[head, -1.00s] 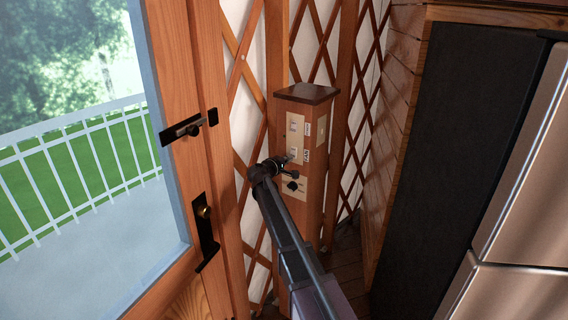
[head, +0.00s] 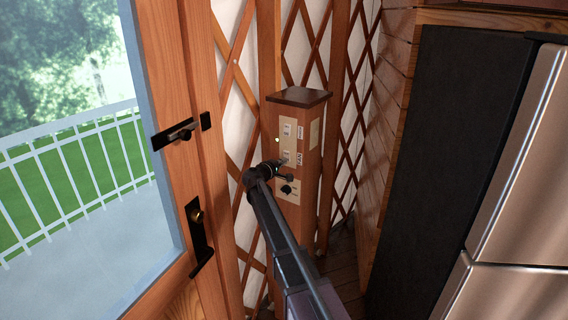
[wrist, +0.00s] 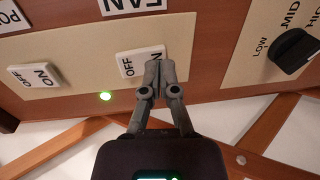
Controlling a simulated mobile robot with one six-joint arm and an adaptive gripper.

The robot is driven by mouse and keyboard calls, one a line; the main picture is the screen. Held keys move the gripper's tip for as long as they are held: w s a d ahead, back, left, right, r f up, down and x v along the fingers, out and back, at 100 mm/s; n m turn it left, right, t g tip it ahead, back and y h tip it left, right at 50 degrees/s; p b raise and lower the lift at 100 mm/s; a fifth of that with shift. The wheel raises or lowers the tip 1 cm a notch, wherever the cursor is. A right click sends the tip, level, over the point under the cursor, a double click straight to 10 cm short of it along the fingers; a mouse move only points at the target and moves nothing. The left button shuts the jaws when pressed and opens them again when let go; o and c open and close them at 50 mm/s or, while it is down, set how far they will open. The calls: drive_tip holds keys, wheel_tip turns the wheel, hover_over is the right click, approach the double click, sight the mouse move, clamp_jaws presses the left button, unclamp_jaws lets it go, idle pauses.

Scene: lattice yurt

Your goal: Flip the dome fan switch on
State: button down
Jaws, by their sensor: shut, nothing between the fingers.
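The fan switch (wrist: 133,63) is a white rocker marked OFF and ON, below a FAN label (wrist: 135,4) in the wrist view. My gripper (wrist: 158,66) is shut and empty, its fingertips over the ON end and partly hiding that marking. The tips seem to touch the rocker; the exact contact is hidden. A small green light (wrist: 105,96) glows beside the switch plate. In the head view, my gripper (head: 283,164) is at the lower switch on the wooden post (head: 304,214).
A second OFF/ON switch (wrist: 33,76) sits to the left in the wrist view. A black LOW/MID dial (wrist: 290,50) is to the right. A glazed door (head: 190,100) stands left of the post, and a steel-fronted appliance (head: 515,170) stands right. Lattice wall (head: 240,60) is behind.

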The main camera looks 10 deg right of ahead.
drive_tip(key=shift+s, duration=0.1)
drive_tip(key=f+b+v, duration=0.1)
drive_tip(key=f+v, duration=0.2)
drive_tip(key=v, duration=1)
drive_tip(key=shift+s+a+b, duration=0.2)
drive_tip(key=shift+s+b, duration=0.05)
drive_tip(key=shift+b, duration=0.1)
drive_tip(key=shift+f, duration=0.1)
drive_tip(key=s+d+f+m+g+y, duration=0.25)
drive_tip(key=s+d+f, duration=0.25)
drive_tip(key=s, duration=0.3)
drive_tip(key=s+d+f+m+g+y, duration=0.1)
drive_tip(key=s+d+f+m+g, duration=0.25)
drive_tip(key=s+d+f, duration=0.35)
drive_tip(key=s+a+f+m+g+y, duration=0.1)
drive_tip(key=s+f+g+y, duration=0.1)
drive_tip(key=s, duration=0.8)
drive_tip(key=s+a+f+m+g+y, duration=0.2)
drive_tip(key=s+g+y, duration=0.2)
drive_tip(key=s, duration=0.7)
drive_tip(key=shift+a+f+y, duration=0.25)
drive_tip(key=shift+f+y, duration=0.05)
drive_tip(key=shift+y, duration=0.75)
drive_tip(key=shift+s, duration=0.1)
